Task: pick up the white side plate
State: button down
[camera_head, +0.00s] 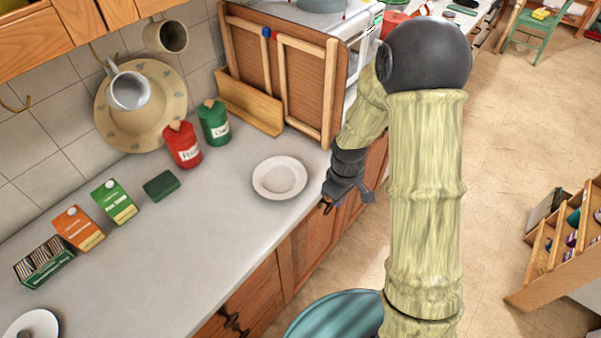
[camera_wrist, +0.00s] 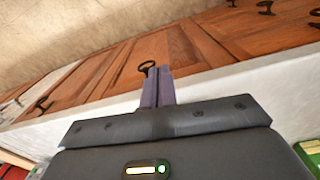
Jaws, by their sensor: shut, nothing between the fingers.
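The white side plate (camera_head: 280,178) lies flat and empty on the grey counter, near its front edge, in the head view. My gripper (camera_head: 328,205) is to the right of the plate, apart from it, beside the counter's front edge and in front of the wooden cabinet doors. In the wrist view my gripper's two fingers (camera_wrist: 157,87) are together with nothing between them, and they point toward the wooden cabinet fronts. The plate does not show in the wrist view.
Red (camera_head: 182,145) and green (camera_head: 213,122) canisters stand behind the plate. A dark green block (camera_head: 161,185) and upright cartons (camera_head: 114,202) are to the left.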

aim_at(301, 186)
jog(key=shift+w+a+f+n, duration=0.2)
jog(key=shift+a+f+n, duration=0.1)
jog(key=shift+f, duration=0.15)
jog(key=shift+w+a+f+n, duration=0.2)
jog(key=shift+f+n, duration=0.1)
jog(key=shift+f, duration=0.15)
jog(key=w+a+p, duration=0.2)
jog(key=a, duration=0.1)
jog(key=w+a+p, duration=0.1)
jog(key=w+a, duration=0.2)
jog(key=w+a+p, duration=0.2)
jog(key=a, duration=0.1)
jog(key=shift+w+a+r+p, duration=0.1)
jog(key=shift+w+a+p, duration=0.15)
jog(key=shift+a+p, duration=0.1)
jog(key=shift+d+f+p, duration=0.1)
jog(key=shift+f+p, duration=0.2)
jog(key=shift+p, duration=0.05)
jog(key=shift+f+b, duration=0.45)
jog(key=shift+f, duration=0.1)
jog(key=shift+s, duration=0.1)
